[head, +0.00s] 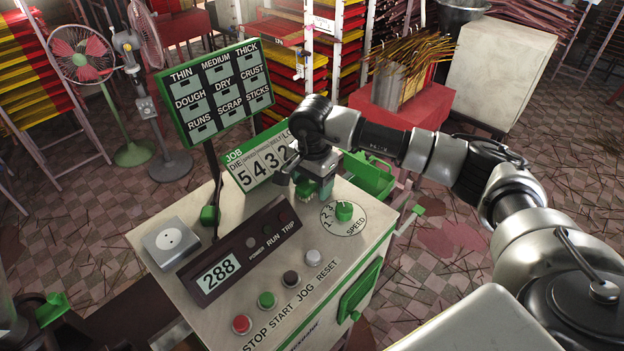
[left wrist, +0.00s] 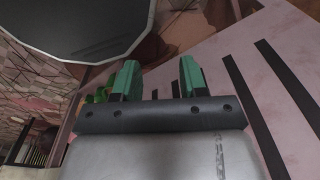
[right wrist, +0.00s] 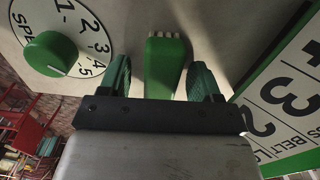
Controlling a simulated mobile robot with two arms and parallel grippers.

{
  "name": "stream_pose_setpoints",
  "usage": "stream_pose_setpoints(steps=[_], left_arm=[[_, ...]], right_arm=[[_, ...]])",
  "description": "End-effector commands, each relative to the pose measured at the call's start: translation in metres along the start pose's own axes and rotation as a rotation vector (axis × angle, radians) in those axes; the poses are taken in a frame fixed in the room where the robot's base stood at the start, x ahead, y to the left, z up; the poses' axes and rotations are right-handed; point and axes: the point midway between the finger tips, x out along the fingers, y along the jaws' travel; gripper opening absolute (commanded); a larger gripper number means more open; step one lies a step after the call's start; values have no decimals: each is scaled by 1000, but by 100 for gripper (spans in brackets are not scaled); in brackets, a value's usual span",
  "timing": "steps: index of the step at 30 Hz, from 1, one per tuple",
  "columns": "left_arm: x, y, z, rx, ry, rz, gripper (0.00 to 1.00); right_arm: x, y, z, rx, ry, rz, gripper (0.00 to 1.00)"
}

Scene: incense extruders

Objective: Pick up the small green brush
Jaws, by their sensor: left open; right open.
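The small green brush (right wrist: 165,65) lies on the cream top of the control cabinet, its pale bristles pointing away from the gripper in the right wrist view. Its pale bristles (head: 304,194) also show under the right gripper in the head view. My right gripper (right wrist: 162,80) is open, with one green finger on each side of the brush and gaps between. The right gripper (head: 316,188) hides most of the brush in the head view. My left gripper (left wrist: 159,78) is open and empty beside a pale pink surface with dark slots.
Close to the brush are a green speed knob (head: 344,211) and the number board (head: 268,160). The display box (head: 238,255) and push buttons (head: 266,300) stand nearer. A larger sign board (head: 214,92) rises behind on the left.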

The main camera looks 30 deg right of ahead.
Motion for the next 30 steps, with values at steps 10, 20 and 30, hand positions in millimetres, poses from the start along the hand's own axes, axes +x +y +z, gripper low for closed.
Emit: stream_pose_setpoints(steps=[10,20,30], left_arm=[[1,0,1,-1,-1,0,43],[0,3,3,-1,-5,3,43],[11,4,5,0,-5,5,43]], right_arm=[[0,0,0,0,0,-1,39],[0,0,0,0,0,-2,10],[-14,-1,0,0,1,-6,10]])
